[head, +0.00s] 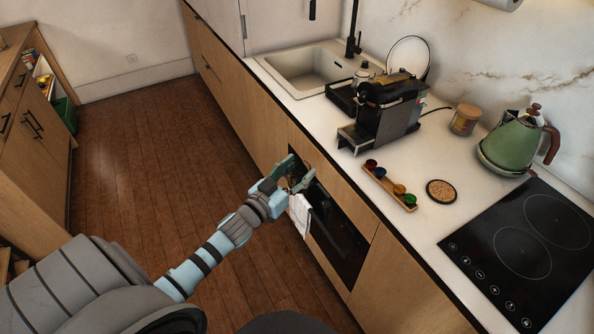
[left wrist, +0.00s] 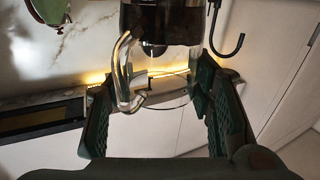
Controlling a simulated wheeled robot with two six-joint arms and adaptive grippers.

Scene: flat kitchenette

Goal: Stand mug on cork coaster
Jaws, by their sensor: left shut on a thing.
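The cork coaster (head: 441,191), round and brown with a dark rim, lies empty on the white counter, left of the black cooktop. My left gripper (head: 300,178) is in front of the counter's front edge, by the oven front, left of the coaster and apart from it. In the left wrist view its two fingers (left wrist: 160,108) are shut on a clear glass mug (left wrist: 177,88) with a curved handle at its left side. That view looks upside down. Dark shapes fill the mug's upper part there; I cannot tell contents from background. In the head view the gripper mostly hides the mug.
A wooden tray (head: 371,176) with several small coloured cups lies just left of the coaster. A coffee machine (head: 385,112), lidded jar (head: 464,120), green kettle (head: 515,142) and cooktop (head: 520,245) stand around. A white towel (head: 300,214) hangs at the oven.

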